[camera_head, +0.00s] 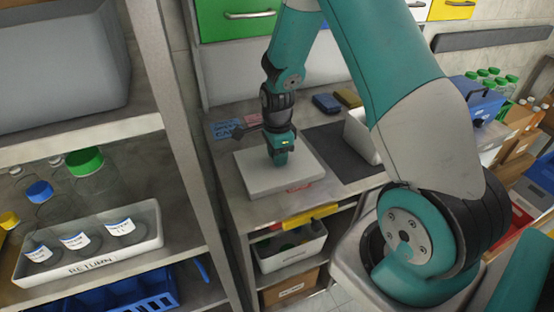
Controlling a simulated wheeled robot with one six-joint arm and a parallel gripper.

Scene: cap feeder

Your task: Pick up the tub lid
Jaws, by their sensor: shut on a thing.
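The tub lid (265,180) is a flat, pale, square slab at the near end of the grey bench. My gripper (281,160) points straight down at the upper middle of the lid and is shut on it. The fingertips are small in view, and what part of the lid they hold is hidden. The lid looks level. I cannot tell whether it rests on the bench or is just above it.
A white tub (358,133) stands on the dark mat (335,150), partly behind my arm. Blue and yellow blocks (327,103) lie at the back. A shelf upright (165,100) stands left, beside a white RETURN tray (100,260) with bottles.

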